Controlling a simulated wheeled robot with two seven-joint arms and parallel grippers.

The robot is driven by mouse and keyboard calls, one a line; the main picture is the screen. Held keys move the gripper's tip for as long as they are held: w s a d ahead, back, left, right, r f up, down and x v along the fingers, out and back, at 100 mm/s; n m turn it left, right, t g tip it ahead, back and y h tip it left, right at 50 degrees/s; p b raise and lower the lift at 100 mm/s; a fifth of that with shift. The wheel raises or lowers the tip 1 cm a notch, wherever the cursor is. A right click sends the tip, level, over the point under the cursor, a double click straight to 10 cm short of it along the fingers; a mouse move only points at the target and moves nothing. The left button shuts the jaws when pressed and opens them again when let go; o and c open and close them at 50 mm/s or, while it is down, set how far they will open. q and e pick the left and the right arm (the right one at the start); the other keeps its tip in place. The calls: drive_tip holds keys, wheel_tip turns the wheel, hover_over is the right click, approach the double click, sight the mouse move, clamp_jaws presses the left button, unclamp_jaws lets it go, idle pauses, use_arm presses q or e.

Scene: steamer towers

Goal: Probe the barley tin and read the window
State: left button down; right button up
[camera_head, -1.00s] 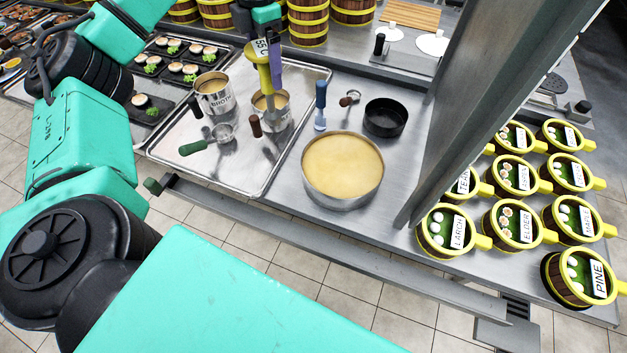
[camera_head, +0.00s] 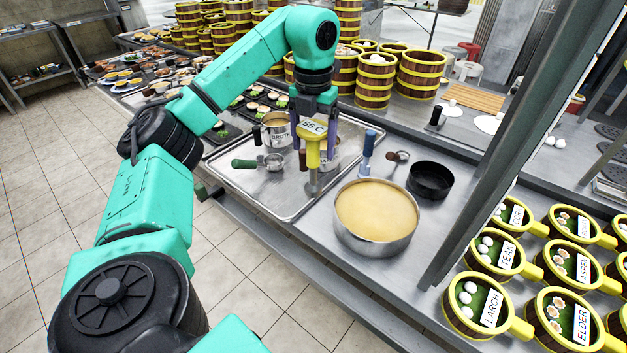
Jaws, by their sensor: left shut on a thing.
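My left gripper (camera_head: 314,122) is shut on a yellow probe thermometer (camera_head: 313,152) and holds it upright, tip down. Its window (camera_head: 313,127) faces me and reads 55 C. A metal tin (camera_head: 328,158) stands behind the probe on the tray. The probe and gripper cover much of this tin, and I cannot read its label. I cannot tell whether the probe tip is apart from the tin or touching it. A second tin labelled BROTH (camera_head: 276,133) stands to its left. My right gripper is not in view.
The metal tray (camera_head: 262,196) also holds a green-handled strainer (camera_head: 262,162). To the right are a wide pan of tan liquid (camera_head: 376,212), a black round pan (camera_head: 431,179) and a blue-handled tool (camera_head: 368,150). A grey post (camera_head: 490,150) rises before several labelled yellow-rimmed cups.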

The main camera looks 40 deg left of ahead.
sight(314, 162)
use_arm(q)
drive_tip(key=f, duration=0.2)
drive_tip(key=f+b, duration=0.1)
drive_tip(key=f, duration=0.1)
drive_tip(key=f+b, duration=0.1)
drive_tip(key=f, duration=0.1)
drive_tip(key=shift+w+a+f, duration=0.2)
drive_tip(key=shift+a+f, duration=0.1)
drive_tip(key=shift+f, duration=0.1)
wheel_tip(314, 162, down, 6)
drive_tip(key=shift+s+d+r+p, duration=0.1)
drive_tip(key=shift+p, duration=0.7)
drive_tip(key=shift+f, duration=0.25)
unclamp_jaws()
drive_tip(key=shift+f+b, duration=0.1)
drive_tip(key=shift+b, duration=0.6)
wheel_tip(314, 162, up, 8)
drive_tip(key=shift+f, duration=0.2)
wheel_tip(314, 162, up, 6)
drive_tip(key=p, duration=0.4)
drive_tip(key=shift+r, duration=0.25)
drive_tip(key=shift+r+p, duration=0.3)
drive_tip(key=shift+r, duration=0.1)
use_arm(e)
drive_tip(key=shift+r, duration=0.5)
use_arm(q)
drive_tip(key=shift+f, duration=0.15)
